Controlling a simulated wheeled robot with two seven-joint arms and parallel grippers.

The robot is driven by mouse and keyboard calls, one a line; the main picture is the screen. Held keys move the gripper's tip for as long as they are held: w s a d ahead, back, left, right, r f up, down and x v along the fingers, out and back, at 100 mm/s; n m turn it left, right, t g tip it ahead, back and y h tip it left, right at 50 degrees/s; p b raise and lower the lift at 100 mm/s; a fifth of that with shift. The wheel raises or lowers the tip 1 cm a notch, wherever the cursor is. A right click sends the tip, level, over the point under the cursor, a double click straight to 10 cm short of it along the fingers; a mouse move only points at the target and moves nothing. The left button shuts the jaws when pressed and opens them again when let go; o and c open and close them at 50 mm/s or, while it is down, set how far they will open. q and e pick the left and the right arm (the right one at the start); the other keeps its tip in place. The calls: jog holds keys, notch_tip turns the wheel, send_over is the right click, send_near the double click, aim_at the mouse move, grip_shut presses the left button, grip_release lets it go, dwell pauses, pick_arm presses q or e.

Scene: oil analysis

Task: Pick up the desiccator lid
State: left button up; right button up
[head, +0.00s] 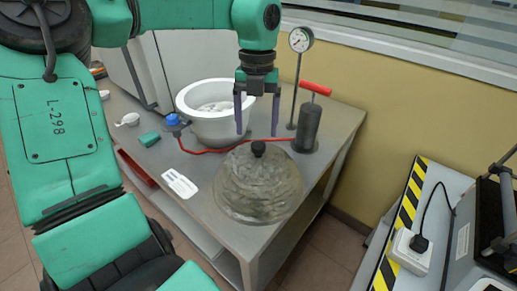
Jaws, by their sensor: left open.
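The desiccator lid (258,186) is a clear glass dome with a black knob (258,148) on top. It rests at the front right of the grey metal table (222,234). My left gripper (257,134) points down with its fingers apart and empty. In the picture its fingertips are just above the knob, one to each side; how far the gripper is from the knob in depth is hard to tell. My right gripper does not show.
A white bowl-shaped desiccator base (215,128) stands behind the lid. A pump with a red handle (308,122), a pressure gauge (300,40) and a red hose (205,151) are close by. A white label (180,184) lies at the table's left edge.

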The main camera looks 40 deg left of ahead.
aim_at(258, 145)
pick_arm(q)
jog(key=f, duration=0.3)
jog(key=f+p, duration=0.1)
jog(key=f, duration=0.1)
jog(key=shift+d+f, duration=0.3)
jog(key=shift+f, duration=0.4)
jog(key=shift+s, duration=0.1)
grip_shut()
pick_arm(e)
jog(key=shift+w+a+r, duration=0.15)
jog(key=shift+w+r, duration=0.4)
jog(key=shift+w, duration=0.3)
